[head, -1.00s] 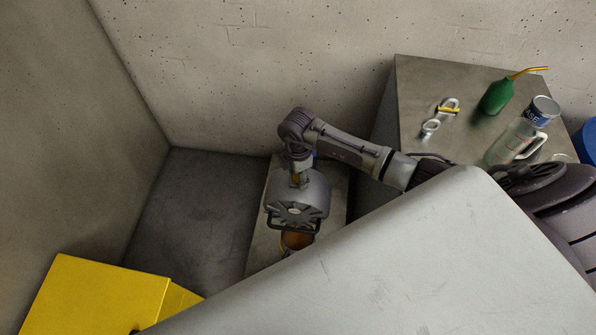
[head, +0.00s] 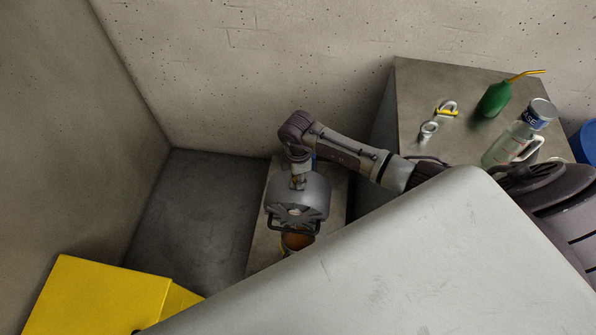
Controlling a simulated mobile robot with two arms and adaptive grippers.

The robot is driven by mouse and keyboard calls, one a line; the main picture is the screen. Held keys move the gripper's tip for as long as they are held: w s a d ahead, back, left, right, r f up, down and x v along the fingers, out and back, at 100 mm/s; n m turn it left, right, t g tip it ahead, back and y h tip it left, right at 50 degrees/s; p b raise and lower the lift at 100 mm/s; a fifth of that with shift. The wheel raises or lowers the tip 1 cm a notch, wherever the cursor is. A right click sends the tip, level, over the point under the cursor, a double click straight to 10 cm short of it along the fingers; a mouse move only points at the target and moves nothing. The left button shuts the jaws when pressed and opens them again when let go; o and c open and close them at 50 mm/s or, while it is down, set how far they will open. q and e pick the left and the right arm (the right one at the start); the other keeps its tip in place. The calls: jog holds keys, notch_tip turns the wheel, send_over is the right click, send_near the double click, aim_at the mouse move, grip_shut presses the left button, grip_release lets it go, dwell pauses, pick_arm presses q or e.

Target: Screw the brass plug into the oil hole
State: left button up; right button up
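A grey rounded housing (head: 312,191) with a slotted, fan-like front stands on a low bench left of the grey panel. I cannot make out the brass plug clearly; a small brownish patch shows around the fingers. The oil hole is hidden beneath the gripper. My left gripper is not in view.
An orange-brown cup-like container (head: 297,241) stands in front of the housing. A table (head: 420,85) at the right holds a green oil can (head: 494,99), a clear jug (head: 512,143) and small metal shackles (head: 429,131). A yellow box (head: 95,295) is at lower left. A large grey panel (head: 400,270) blocks the front.

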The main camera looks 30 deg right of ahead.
grip_shut()
jog(key=shift+r+m+p, duration=0.15)
jog(key=shift+m+p, duration=0.35)
jog(key=shift+m, duration=0.1)
jog(key=m+p, duration=0.4)
jog(key=m, duration=0.3)
jog(key=shift+a+r, duration=0.1)
jog(key=shift+o, duration=1.5)
grip_release()
jog(key=shift+f+m, duration=0.3)
jog(key=shift+m, duration=0.3)
jog(key=o, duration=0.4)
jog(key=shift+c, duration=0.7)
jog(key=shift+r, duration=0.15)
